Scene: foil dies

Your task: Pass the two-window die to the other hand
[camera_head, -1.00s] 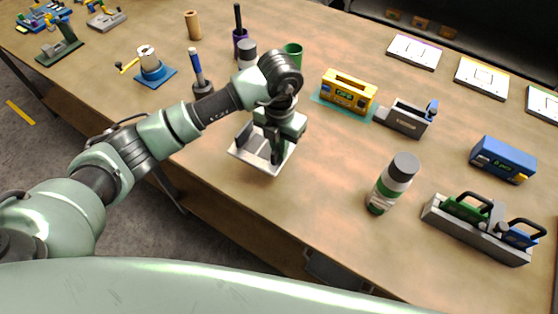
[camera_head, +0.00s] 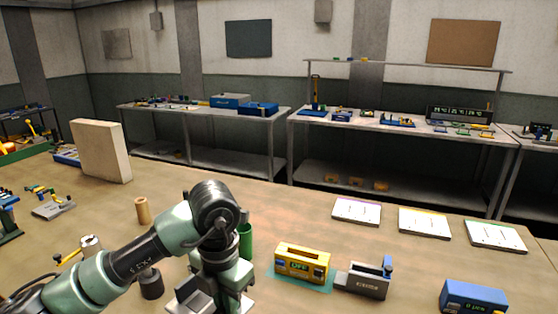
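My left arm comes in from the left, and its gripper (camera_head: 218,298) points down over a pale tray (camera_head: 180,306) at the bottom edge of the head view. The fingertips are hidden or cut off, so I cannot tell whether it is open or holds anything. I cannot make out a two-window die for certain. My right gripper is not in view.
To the right of my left gripper stand a yellow box (camera_head: 302,264), a grey holder (camera_head: 363,280) and a blue box (camera_head: 472,297). A green cup (camera_head: 245,240) is close behind the gripper. Several white cards (camera_head: 424,223) lie at the back right. Shelves (camera_head: 400,130) line the wall.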

